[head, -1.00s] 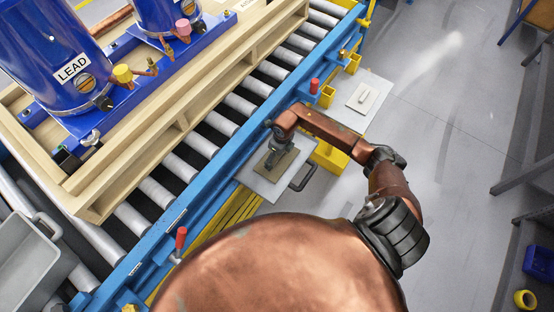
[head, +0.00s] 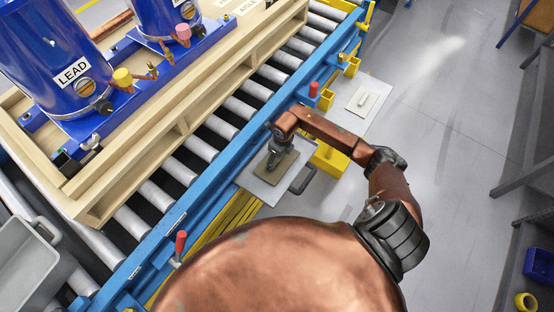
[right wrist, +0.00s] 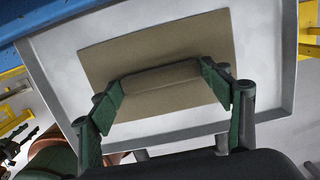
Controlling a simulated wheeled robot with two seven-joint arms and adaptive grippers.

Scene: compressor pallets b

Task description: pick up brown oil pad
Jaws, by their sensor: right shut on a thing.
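The brown oil pad (head: 287,166) is a flat brown rectangle with a raised bar-shaped handle on top. It is over a light grey tray (head: 262,189) at the side of the conveyor. In the right wrist view the pad (right wrist: 115,53) lies within the outline of the tray's rim (right wrist: 52,98). My right gripper (head: 274,158) is above the pad. In the right wrist view its two fingers (right wrist: 163,84) are shut on the ends of the handle. I cannot tell whether the pad touches the tray.
A second tray (head: 375,86) with a pale, handled pad (head: 362,98) is further along the conveyor. A blue-edged roller conveyor (head: 188,208) carries a wooden pallet (head: 130,168) with blue tanks (head: 58,55). A grey bin (head: 25,262) is lower left. Open floor lies right.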

